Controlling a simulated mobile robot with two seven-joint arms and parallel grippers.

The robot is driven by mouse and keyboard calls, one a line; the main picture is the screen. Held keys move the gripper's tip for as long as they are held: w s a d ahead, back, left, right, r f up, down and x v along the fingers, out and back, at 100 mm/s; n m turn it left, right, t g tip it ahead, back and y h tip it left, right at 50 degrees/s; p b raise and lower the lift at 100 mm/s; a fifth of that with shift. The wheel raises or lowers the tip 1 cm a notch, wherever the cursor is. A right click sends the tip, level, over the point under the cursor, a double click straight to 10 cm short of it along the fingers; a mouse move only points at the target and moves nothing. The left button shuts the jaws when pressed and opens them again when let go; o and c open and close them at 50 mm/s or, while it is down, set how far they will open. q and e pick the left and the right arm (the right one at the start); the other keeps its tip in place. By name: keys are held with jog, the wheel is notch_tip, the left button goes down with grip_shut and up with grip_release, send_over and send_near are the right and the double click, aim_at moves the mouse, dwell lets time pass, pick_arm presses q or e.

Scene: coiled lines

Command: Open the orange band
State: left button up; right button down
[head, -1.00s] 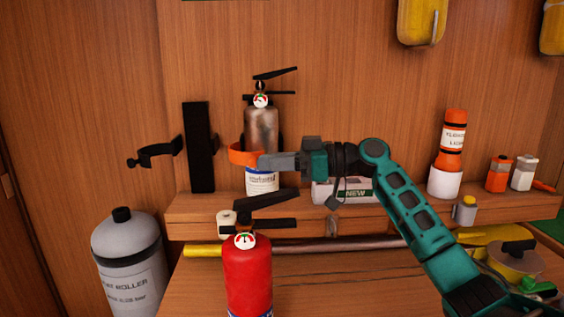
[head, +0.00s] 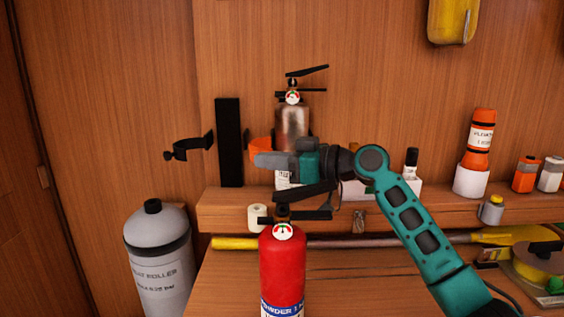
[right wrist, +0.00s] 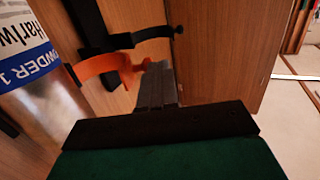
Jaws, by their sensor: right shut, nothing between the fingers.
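The orange band (head: 260,145) shows at the left side of the silver extinguisher (head: 292,122), which stands upright on the wall shelf. In the right wrist view the band (right wrist: 103,66) sticks out as a curved strip beside the extinguisher (right wrist: 28,45) and appears swung away from its front. My right gripper (head: 258,159) is shut and empty, its fingers pointing left in front of the extinguisher and partly hiding the band. In the right wrist view its fingertips (right wrist: 159,70) are close to the band's free end; I cannot tell whether they touch. My left gripper is not in view.
A red extinguisher (head: 282,265) stands in front, below my right gripper. A black wall plate (head: 229,142) and an open black clamp (head: 188,148) are to the left. A grey cylinder (head: 160,255) stands lower left. The shelf (head: 230,209) carries other items to the right.

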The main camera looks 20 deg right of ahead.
jog(key=shift+w+a, duration=0.25)
jog(key=shift+a, duration=0.4)
jog(key=f+b+v, duration=0.1)
jog(key=b+v, duration=0.1)
jog(key=v, duration=1.1)
jog(key=shift+r, duration=0.5)
